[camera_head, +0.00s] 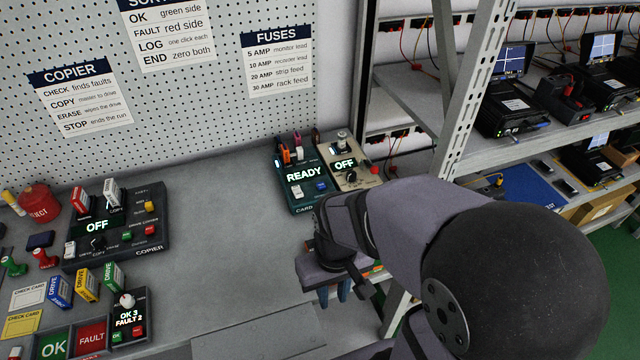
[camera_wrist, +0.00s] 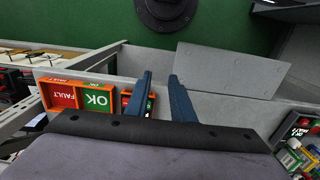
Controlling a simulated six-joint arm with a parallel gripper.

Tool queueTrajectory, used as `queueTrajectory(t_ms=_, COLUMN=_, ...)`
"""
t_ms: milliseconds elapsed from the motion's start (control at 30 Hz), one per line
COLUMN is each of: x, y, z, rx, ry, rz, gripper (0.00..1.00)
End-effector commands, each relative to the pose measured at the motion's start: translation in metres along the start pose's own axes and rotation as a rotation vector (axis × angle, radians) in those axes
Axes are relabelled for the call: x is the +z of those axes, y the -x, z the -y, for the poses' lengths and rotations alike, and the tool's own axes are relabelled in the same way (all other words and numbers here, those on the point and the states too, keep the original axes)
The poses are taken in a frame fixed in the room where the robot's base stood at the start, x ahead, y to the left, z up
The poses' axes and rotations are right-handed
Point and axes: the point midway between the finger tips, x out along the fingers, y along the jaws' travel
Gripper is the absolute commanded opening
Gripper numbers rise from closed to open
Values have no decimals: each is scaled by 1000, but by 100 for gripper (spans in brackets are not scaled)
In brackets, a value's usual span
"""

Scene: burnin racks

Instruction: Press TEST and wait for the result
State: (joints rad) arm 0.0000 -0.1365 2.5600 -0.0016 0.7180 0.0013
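A teal device marked CARD (camera_head: 298,207) stands at the back right of the bench, its screen lit with READY (camera_head: 304,174). A white button (camera_head: 297,191) and a blue button (camera_head: 321,186) sit below the screen; their lettering is too small to read, so I cannot tell which is TEST. Colored pieces stand upright along its back. My gripper (camera_head: 335,296) hangs over the bench's right edge, in front of the teal device and apart from it. In the wrist view, its blue fingers (camera_wrist: 160,76) are apart with nothing held between them.
A cream device (camera_head: 376,181) showing OFF stands right of the teal one. A dark COPIER unit (camera_head: 152,238), also OFF, is at left, with a small counter (camera_head: 128,312) nearer. The bench middle is clear. A metal rack post (camera_head: 470,100) rises at right. OK (camera_wrist: 97,97) and FAULT (camera_wrist: 62,95) bins show in the wrist view.

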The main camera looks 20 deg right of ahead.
Motion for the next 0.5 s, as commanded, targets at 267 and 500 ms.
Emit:
queueTrajectory(t_ms=267, x=0, y=0, z=0, rx=0, ry=0, rz=0, gripper=22)
queueTrajectory(t_ms=500, x=0, y=0, z=0, rx=0, ry=0, rz=0, gripper=0)
